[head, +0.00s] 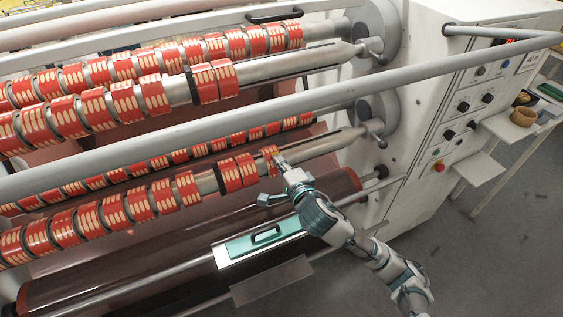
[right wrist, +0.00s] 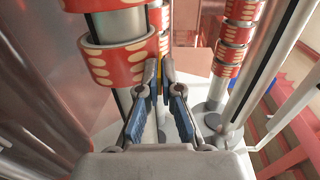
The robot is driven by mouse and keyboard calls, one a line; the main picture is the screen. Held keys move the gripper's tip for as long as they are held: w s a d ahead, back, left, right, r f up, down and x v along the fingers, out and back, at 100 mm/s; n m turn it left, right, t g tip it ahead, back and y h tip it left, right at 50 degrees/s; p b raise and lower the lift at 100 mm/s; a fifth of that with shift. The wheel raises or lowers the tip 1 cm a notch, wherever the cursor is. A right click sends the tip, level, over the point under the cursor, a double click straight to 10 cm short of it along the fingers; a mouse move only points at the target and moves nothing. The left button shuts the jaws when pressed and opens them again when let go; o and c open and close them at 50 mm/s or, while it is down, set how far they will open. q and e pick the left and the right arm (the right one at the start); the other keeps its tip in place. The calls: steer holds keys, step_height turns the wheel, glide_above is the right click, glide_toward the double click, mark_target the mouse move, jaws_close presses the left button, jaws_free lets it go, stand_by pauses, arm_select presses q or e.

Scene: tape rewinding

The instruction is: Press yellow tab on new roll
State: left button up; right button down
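The red roll with cream oval marks (head: 270,160) at the right end of the lower front shaft has my right gripper (head: 279,164) at its right side. In the right wrist view the roll (right wrist: 118,62) is large, left of the fingertips (right wrist: 159,66). The fingers are a little apart, with a narrow gap between them. A small yellow patch (right wrist: 153,76), perhaps the yellow tab, shows by the left fingertip, partly hidden by it. I cannot tell whether the fingers touch the roll. My left gripper is not in view.
More red rolls (head: 188,189) sit along this shaft, and others (head: 213,80) on the upper shafts. A long grey bar (head: 190,131) crosses in front. A white cabinet with controls (head: 440,110) stands at right. A teal panel with a handle (head: 262,238) lies below the gripper.

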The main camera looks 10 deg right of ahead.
steer(key=c, duration=1.2)
jaws_free()
steer(key=shift+a+f, duration=0.1)
steer(key=shift+c, duration=0.2)
steer(key=v, duration=0.7)
steer(key=shift+s, duration=0.2)
